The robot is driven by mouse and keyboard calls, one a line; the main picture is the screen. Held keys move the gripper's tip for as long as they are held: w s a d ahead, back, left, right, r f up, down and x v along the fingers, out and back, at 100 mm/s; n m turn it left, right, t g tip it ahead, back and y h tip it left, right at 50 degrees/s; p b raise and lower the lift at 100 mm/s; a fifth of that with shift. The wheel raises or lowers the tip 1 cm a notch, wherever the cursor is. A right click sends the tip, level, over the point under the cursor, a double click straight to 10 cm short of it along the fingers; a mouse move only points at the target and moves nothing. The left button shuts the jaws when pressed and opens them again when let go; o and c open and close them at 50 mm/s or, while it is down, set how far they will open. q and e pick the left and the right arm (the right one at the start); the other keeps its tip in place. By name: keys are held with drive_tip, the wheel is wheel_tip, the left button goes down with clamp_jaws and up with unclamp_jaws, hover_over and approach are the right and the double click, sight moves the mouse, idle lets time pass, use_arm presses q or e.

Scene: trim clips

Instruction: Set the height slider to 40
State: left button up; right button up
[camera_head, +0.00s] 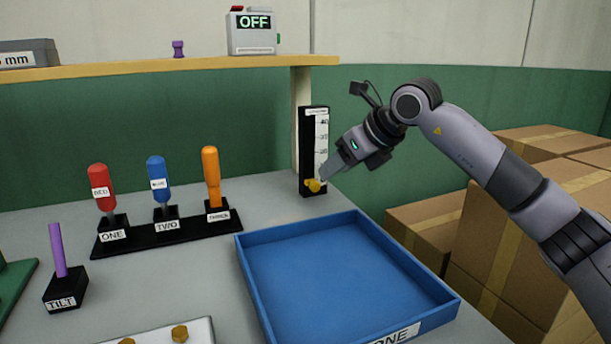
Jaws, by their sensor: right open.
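The height slider (314,150) is an upright black panel with a white scale, fixed by the post at the back of the bench. A 40 mark seems to sit near the top of the scale; the lower numbers are too small to read surely. Its yellow knob (313,185) sits near the bottom of the scale. My right gripper (328,175) comes in from the right with its fingertips right beside the knob, open. I cannot tell whether the fingers touch the knob or go around it. My left gripper is not in view.
A blue tray (362,220) lies in front of the slider. A rack (138,240) holds red, blue and orange handled tools at the left. A purple TILT lever (60,255) stands farther left. A shelf (150,66) runs above, and cardboard boxes (420,225) stand at the right.

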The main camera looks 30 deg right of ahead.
sight(317, 184)
drive_tip(key=shift+x, duration=3.5)
clamp_jaws()
